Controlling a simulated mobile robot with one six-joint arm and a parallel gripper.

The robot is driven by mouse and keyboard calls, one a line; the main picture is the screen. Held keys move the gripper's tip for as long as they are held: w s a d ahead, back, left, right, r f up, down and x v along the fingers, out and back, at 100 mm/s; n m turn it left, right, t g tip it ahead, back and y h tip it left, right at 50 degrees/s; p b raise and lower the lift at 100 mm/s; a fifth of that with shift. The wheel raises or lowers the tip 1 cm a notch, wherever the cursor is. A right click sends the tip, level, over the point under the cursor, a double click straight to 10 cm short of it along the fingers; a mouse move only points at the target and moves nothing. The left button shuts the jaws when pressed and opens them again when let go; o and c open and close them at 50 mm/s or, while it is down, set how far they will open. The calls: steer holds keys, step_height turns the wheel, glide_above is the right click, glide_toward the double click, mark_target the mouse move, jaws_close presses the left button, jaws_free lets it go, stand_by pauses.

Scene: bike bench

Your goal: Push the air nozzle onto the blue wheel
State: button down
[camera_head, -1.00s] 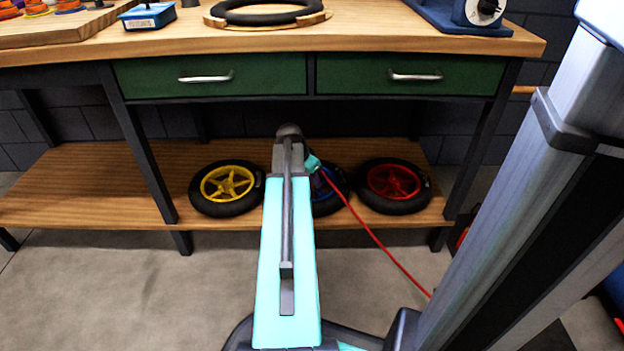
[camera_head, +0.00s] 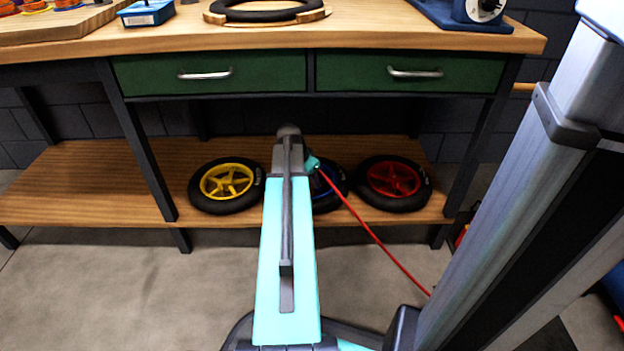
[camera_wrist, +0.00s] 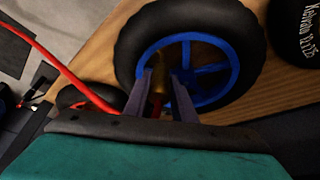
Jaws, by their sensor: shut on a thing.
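The blue wheel (camera_wrist: 227,70) lies on the lower shelf, with a black tyre and blue spokes, and fills the upper middle of the wrist view. In the head view only part of the blue wheel (camera_head: 333,187) shows, because my arm covers its left side. My gripper (camera_wrist: 163,78) is shut on the brass-coloured air nozzle (camera_wrist: 159,76), whose red hose runs off to the left. The nozzle tip is over or at the wheel's near rim; I cannot tell whether it touches the valve, which is hidden. The fingertips are hidden in the head view.
A yellow wheel (camera_head: 227,183) lies left of my arm and a red wheel (camera_head: 393,181) lies close right of the blue one. The lower shelf (camera_head: 90,190) is free on its left. The bench drawers (camera_head: 405,76) are above. The red hose (camera_head: 380,243) hangs down right.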

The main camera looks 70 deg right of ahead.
steer(key=shift+f, duration=0.45)
steer(key=c, duration=1.4)
jaws_free()
steer(key=shift+r, duration=0.1)
steer(key=p+v, duration=0.5)
steer(key=v, duration=0.7)
steer(key=shift+p, duration=0.4)
